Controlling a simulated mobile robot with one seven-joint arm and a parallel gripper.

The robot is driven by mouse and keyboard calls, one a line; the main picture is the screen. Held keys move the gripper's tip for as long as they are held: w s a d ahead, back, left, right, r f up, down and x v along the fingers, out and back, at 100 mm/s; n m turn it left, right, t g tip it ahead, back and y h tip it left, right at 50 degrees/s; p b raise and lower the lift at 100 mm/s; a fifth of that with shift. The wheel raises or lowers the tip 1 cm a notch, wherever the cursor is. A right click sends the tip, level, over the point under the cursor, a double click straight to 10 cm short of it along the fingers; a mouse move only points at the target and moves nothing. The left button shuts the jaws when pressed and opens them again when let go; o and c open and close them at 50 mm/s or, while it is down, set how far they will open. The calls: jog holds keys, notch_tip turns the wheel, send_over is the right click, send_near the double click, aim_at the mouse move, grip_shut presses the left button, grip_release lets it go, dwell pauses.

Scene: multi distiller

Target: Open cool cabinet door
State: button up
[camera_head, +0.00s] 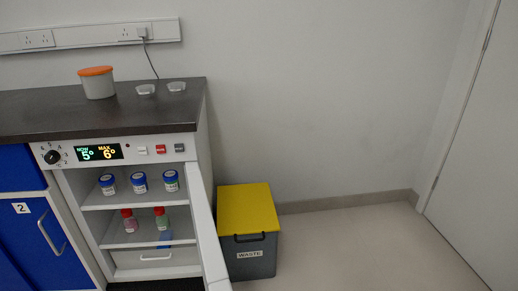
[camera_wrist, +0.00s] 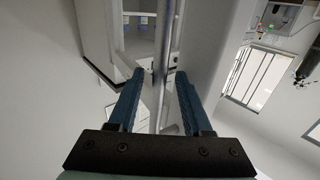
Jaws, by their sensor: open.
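The cool cabinet (camera_head: 125,215) stands at the left in the head view, with its inside exposed. Its white door (camera_head: 207,232) stands open, swung out on the right side and seen nearly edge-on. My gripper (camera_wrist: 160,75) shows only in the wrist view, with its two blue fingers apart. A grey upright bar (camera_wrist: 163,45), apparently the door handle, runs between the fingertips, with gaps visible beside it. I cannot tell whether either finger touches it.
A grey waste bin with a yellow lid (camera_head: 247,208) stands right of the open door, close to it. The dark countertop (camera_head: 45,115) holds an orange-lidded tub (camera_head: 98,84) and two small dishes. Floor (camera_head: 350,250) is clear to the right.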

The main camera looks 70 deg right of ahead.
jog(key=p+v, duration=0.2)
jog(key=v, duration=1.1)
jog(key=shift+p, duration=0.35)
jog(key=shift+w, duration=0.1)
